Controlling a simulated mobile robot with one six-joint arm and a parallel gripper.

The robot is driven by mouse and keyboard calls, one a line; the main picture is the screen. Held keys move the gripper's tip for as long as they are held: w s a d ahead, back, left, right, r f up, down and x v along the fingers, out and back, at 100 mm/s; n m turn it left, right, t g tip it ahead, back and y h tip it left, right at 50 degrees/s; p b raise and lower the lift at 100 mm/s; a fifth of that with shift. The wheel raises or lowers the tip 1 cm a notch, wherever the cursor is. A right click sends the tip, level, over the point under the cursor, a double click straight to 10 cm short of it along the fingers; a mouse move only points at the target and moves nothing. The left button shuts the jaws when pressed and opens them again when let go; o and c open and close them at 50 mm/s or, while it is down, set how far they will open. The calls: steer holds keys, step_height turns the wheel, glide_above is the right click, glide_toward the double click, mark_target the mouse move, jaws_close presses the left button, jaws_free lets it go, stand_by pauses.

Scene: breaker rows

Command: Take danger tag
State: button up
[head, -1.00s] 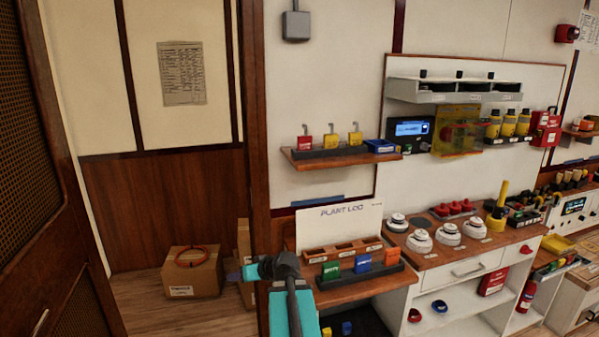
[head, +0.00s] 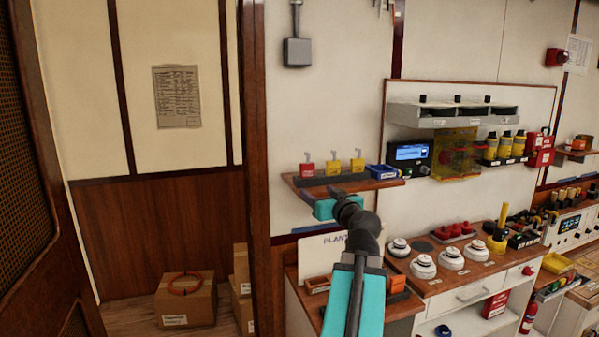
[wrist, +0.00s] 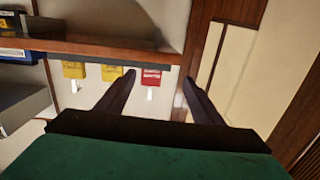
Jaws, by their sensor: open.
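A red tag-like piece (head: 307,166) with a pale hook above it stands at the left end of a row on the wall shelf. Two yellow ones (head: 333,164) (head: 357,162) stand to its right. Their print is too small to read, so I cannot tell which is the danger tag. In the wrist view the red piece (wrist: 151,76) shows between the fingertips of my gripper (wrist: 158,78), with the yellow pieces (wrist: 110,73) to its left. My gripper is open and empty. Its distance from the red piece is unclear. In the head view its fingers are hidden.
The wooden shelf (head: 388,183) also bears a blue bin (head: 382,172). A wooden post (head: 257,150) stands to the left. My arm hides most of the lower rack near the plant log board (head: 313,255). White round detectors (head: 423,266) stand on the counter to the right.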

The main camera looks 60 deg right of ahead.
mark_target(308, 171)
steer(key=shift+s+d+r+h, duration=0.25)
steer(key=shift+s+r, duration=0.1)
steer(key=shift+r, duration=0.3)
steer(key=shift+s+d+r+h, duration=0.2)
steer(key=shift+s+r, duration=0.1)
steer(key=shift+r, duration=0.3)
steer(key=shift+w, duration=0.15)
steer(key=p+x, duration=0.2)
steer(key=x, duration=0.5)
steer(key=shift+r+p, duration=0.15)
steer(key=shift+p, duration=0.15)
steer(key=shift+w+d, duration=0.45)
steer(key=shift+w, duration=0.1)
steer(key=p+x, duration=0.3)
steer(key=shift+r, duration=0.15)
steer(key=shift+p+x, duration=0.4)
steer(key=shift+x, duration=0.7)
